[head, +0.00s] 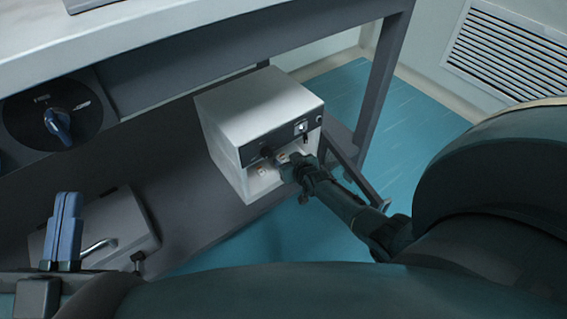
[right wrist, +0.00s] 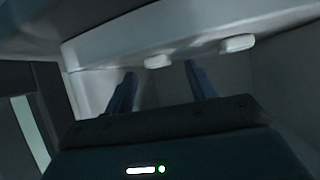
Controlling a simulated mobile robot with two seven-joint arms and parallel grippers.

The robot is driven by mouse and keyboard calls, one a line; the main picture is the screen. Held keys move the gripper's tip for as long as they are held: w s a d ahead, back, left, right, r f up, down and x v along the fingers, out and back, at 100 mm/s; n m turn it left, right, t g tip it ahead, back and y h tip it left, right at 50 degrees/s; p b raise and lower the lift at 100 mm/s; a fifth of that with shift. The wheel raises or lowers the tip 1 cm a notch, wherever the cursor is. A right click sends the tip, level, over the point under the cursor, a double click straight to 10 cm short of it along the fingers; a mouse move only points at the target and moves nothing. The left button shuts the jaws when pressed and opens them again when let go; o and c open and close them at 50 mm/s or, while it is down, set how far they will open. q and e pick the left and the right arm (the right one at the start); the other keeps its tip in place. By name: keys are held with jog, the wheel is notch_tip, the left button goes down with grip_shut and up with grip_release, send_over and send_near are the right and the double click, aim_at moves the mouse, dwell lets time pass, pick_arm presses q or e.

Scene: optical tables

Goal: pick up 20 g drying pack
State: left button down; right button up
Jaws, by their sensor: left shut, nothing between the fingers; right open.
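Two small white packs lie in the open lower front of a white box (head: 238,108). In the right wrist view one pack (right wrist: 158,61) is ahead of and between my fingertips, and the other pack (right wrist: 237,43) is further right. They also show small in the head view, a left one (head: 262,171) and a right one (head: 282,158). No weight marking is readable, so I cannot tell which is 20 g. My right gripper (right wrist: 160,70) is open and empty at the box's opening. My left gripper (head: 66,228) is shut and empty at the lower left.
The box has a dark control panel (head: 280,138) above the opening and stands on a grey shelf under the table (head: 190,35). A table leg (head: 384,85) stands to its right. A grey case with a handle (head: 120,230) lies at left. Blue floor (head: 425,130) is clear.

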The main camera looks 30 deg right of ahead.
jog(key=shift+w+d+f, duration=0.1)
jog(key=shift+w+f, duration=0.4)
jog(key=shift+w+b, duration=0.25)
jog(key=shift+b, duration=0.1)
pick_arm(q)
jog(key=shift+a+r+m+t+h, duration=0.1)
jog(key=shift+r+m+t+h, duration=0.2)
jog(key=shift+r+m+h, duration=0.65)
pick_arm(e)
jog(key=shift+c, duration=0.5)
jog(key=c, duration=1)
jog(key=shift+r, duration=0.1)
